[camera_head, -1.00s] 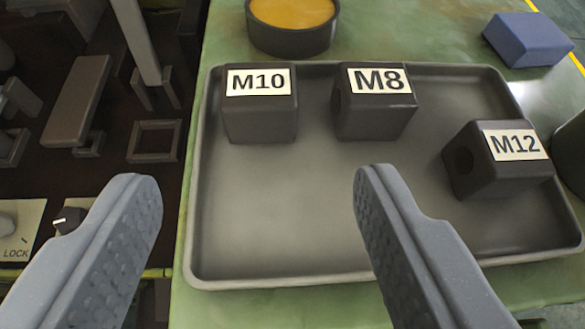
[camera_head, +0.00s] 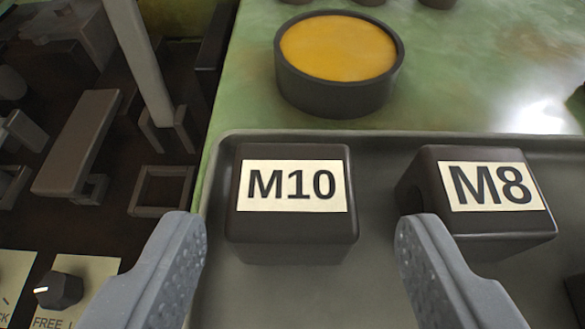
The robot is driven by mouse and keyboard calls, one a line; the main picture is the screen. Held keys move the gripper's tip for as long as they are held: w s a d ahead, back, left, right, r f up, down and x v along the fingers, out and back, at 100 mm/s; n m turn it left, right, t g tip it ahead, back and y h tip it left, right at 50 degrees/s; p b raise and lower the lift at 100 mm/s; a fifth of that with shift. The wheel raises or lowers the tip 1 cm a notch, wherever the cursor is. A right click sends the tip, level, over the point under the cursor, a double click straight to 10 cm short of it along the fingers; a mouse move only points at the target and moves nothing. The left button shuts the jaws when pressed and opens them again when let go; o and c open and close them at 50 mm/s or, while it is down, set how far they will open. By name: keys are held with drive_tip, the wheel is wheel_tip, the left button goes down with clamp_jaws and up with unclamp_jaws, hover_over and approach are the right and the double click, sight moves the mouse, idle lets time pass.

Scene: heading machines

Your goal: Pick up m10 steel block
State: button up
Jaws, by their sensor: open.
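The M10 steel block (camera_head: 292,228) is a dark cube with a white "M10" label, standing in the grey tray (camera_head: 380,290) near its back left corner. My gripper (camera_head: 300,222) is open and empty. In the picture its left finger is to the left of the M10 block and its right finger is to the right, in front of the gap between the two blocks. I cannot tell how far the fingertips are above or in front of the block. The M8 block (camera_head: 500,236) stands to the right, partly covered by the right finger.
A round dark bowl (camera_head: 338,100) of yellow-orange content stands behind the tray on the green table (camera_head: 480,70). A control panel with a black knob (camera_head: 58,290) is at the lower left. Dark machine parts (camera_head: 78,145) lie left of the table. A dark object shows at the right edge.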

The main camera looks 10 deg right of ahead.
sight(291, 197)
drive_tip(key=shift+a+x, duration=0.2)
drive_tip(key=shift+x, duration=2.4)
drive_tip(key=c, duration=1.2)
